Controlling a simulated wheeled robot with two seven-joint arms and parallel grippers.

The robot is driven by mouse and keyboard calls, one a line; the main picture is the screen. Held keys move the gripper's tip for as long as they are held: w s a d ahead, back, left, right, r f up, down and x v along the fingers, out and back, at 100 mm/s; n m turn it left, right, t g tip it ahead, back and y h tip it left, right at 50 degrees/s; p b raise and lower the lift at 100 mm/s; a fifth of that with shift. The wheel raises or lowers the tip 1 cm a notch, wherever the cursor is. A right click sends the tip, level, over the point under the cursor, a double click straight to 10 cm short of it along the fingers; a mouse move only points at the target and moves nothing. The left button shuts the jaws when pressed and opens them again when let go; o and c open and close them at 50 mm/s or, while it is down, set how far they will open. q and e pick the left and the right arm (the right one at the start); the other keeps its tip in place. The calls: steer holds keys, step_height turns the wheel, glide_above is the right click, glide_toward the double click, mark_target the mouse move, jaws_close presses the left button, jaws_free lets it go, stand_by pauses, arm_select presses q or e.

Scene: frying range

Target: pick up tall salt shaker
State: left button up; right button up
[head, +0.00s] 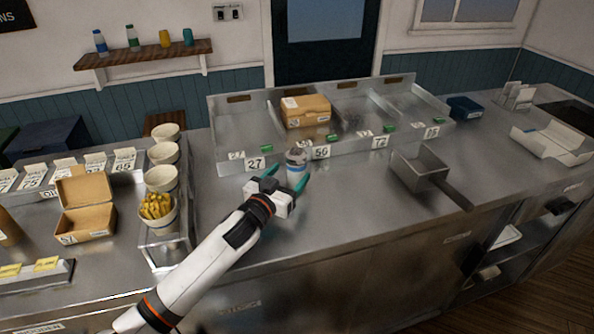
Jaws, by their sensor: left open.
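The salt shaker (296,160) is a small upright cylinder with a grey top and a pale body with a dark band. It stands on the steel counter just in front of the divided tray, near the 27 and 56 labels. My left gripper (287,176) has its teal fingers spread open, one on the left of the shaker and one at its lower right. The shaker's lower part shows between the fingertips, closer to the right finger. I cannot tell whether either finger touches it. My right gripper is not in view.
The steel divided tray (228,140) behind the shaker holds a cardboard box (306,111). A metal scoop (420,167) lies to the right. Paper cups (161,179), one with fries, and an open carton (85,190) stand at left. The counter front between is clear.

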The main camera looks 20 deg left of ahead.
arm_select(q)
steer(key=shift+w+d, duration=0.2)
steer(key=shift+w, duration=0.75)
steer(key=w, duration=0.2)
steer(key=w+p, duration=0.1)
steer(key=w, duration=0.1)
steer(key=shift+d, duration=0.4)
steer(key=shift+w+f, duration=0.1)
steer(key=shift+w, duration=0.15)
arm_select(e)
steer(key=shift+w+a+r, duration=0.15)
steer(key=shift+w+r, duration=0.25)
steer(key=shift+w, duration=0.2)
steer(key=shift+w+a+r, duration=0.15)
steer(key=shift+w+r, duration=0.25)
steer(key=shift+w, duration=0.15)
arm_select(q)
steer(key=c, duration=1.2)
steer(key=shift+c, duration=1)
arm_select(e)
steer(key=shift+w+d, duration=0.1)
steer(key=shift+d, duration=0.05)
arm_select(q)
steer(key=shift+r+p, duration=0.2)
steer(key=shift+p, duration=0.1)
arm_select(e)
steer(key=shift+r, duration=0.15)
